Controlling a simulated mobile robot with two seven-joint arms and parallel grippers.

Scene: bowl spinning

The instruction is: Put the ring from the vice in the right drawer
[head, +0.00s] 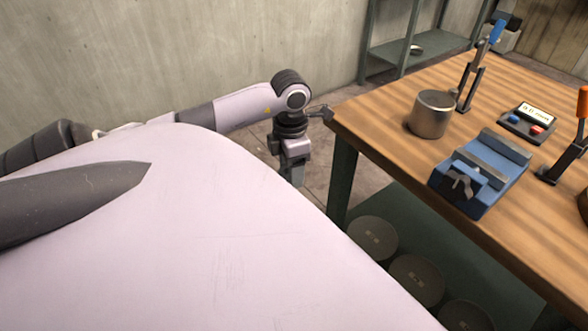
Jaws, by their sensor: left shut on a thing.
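The blue vice (480,172) stands on the wooden workbench at the right, and I see no ring in its jaws. My left gripper (293,178) points down over the floor, just left of the bench's near left corner and well apart from the vice. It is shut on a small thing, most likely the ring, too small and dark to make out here. My right gripper is out of view. No drawer shows in this view.
The wooden workbench (385,118) carries a metal cup (432,114), a blue-handled lever stand (474,75) and a small display box with buttons (527,121). Round canisters (417,280) sit on the shelf below. A green shelf rack (400,60) stands behind.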

